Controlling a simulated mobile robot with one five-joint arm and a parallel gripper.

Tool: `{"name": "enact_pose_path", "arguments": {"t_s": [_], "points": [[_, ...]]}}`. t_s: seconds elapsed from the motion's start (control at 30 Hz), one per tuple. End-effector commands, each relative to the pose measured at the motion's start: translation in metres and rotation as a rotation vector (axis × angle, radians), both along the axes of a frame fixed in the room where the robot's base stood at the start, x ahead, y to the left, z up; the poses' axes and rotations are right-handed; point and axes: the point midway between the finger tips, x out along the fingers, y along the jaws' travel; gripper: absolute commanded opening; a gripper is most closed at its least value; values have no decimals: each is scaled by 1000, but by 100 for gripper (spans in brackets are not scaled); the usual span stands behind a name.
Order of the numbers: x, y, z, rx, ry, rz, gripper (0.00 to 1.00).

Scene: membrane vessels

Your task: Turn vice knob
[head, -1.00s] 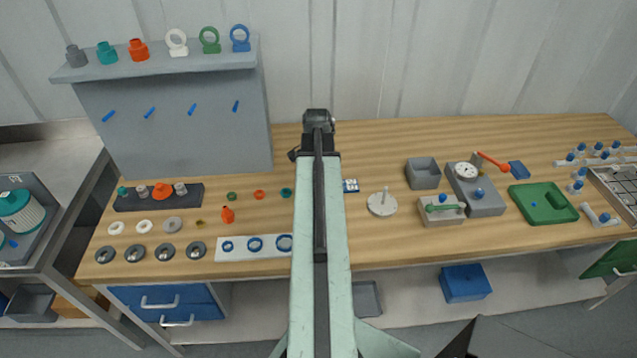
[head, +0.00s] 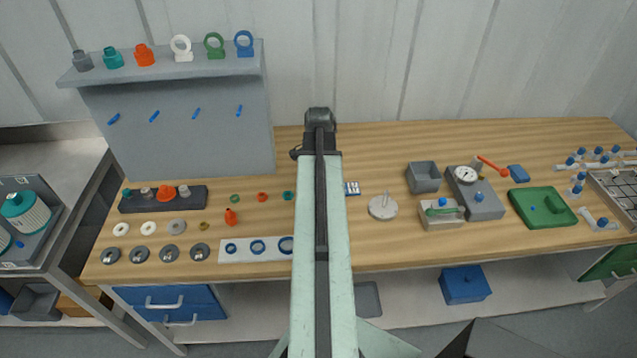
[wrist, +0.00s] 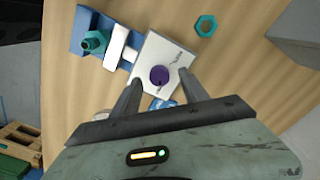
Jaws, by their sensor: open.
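In the wrist view, a blue block (wrist: 84,24) with a teal knob-like part (wrist: 95,42) and a white bar (wrist: 116,48) beside it looks like the vice. A white plate (wrist: 170,53) with dark marks and a purple round part (wrist: 160,76) lies to its right. My gripper (wrist: 160,77) is open, its two fingers either side of the purple part in the picture. I cannot tell whether they touch anything. In the head view my arm hides the gripper and most of this spot.
A teal hex nut (wrist: 206,26) lies at the upper right in the wrist view. In the head view, a round grey base with a pin (head: 383,207), a grey box (head: 423,177) and a green tray (head: 541,207) stand right of my arm. Rings and fittings lie left.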

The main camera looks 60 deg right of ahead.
Motion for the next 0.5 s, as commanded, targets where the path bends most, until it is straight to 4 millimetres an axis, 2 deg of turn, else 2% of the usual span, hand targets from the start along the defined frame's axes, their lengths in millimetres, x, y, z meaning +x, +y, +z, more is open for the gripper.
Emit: {"name": "enact_pose_path", "arguments": {"t_s": [0.03, 0.2, 0.33, 0.5], "points": [[0, 0, 18, 0, 0, 0, 52], [1, 0, 50, 1, 0, 0, 52], [1, 0, 60, 2, -1, 0, 52], [1, 0, 57, 2, -1, 0, 52]]}}
